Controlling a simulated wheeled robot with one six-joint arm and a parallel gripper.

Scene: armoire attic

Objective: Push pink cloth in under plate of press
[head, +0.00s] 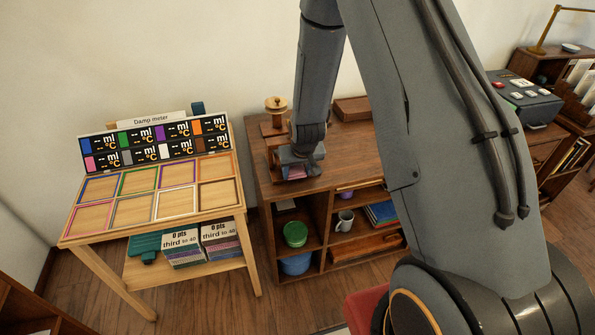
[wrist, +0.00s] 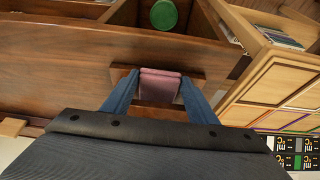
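The wooden press (head: 276,104) stands on top of the brown cabinet, with its round screw top showing; my gripper hides part of its lower parts. My gripper (head: 297,170) points down in front of it, low over the cabinet top. The folded pink cloth (head: 295,173) shows between the fingers. In the wrist view the pink cloth (wrist: 160,86) lies between the two blue fingers of my gripper (wrist: 160,78), which meet both its sides. A wooden board (wrist: 201,88) shows around the cloth. The press plate is not clearly visible in the wrist view.
The brown cabinet (head: 340,155) holds a green pot (head: 295,234), a blue pot (head: 295,264) and a mug (head: 344,221). A light wood table (head: 140,219) with coloured frames and a damp meter board (head: 155,143) stands to the left. A wooden box (head: 352,108) sits further right.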

